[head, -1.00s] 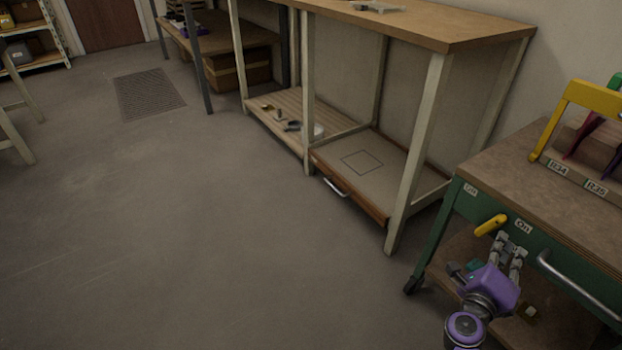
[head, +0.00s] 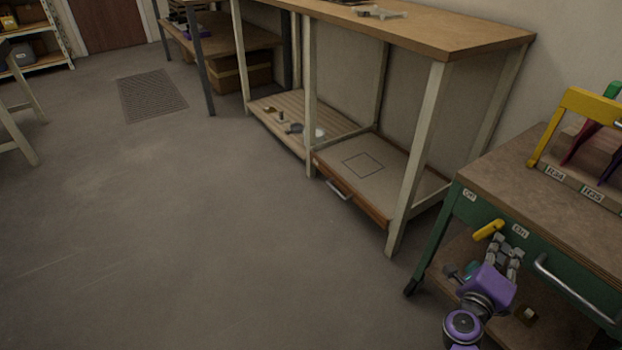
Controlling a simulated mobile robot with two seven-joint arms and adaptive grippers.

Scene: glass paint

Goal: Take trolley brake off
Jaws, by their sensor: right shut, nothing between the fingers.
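The green trolley (head: 476,215) with a brown wooden top stands at the right. A yellow brake lever (head: 488,230) is on its front face, slanting down to the left. A label, seemingly "Off" (head: 469,195), is up and left of the lever, and an "On" label (head: 520,231) is right of it. My right gripper (head: 505,243), purple and grey, is shut and empty. Its fingers are just below and right of the lever, under the "On" label. I cannot tell whether they touch the lever. My left gripper is out of view.
A metal handle (head: 575,288) is on the trolley front, right of my gripper. A yellow-framed rack (head: 590,103) stands on the trolley top. A workbench (head: 440,38) with a lower shelf and drawer is to the left. The floor (head: 220,230) is clear at left and centre.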

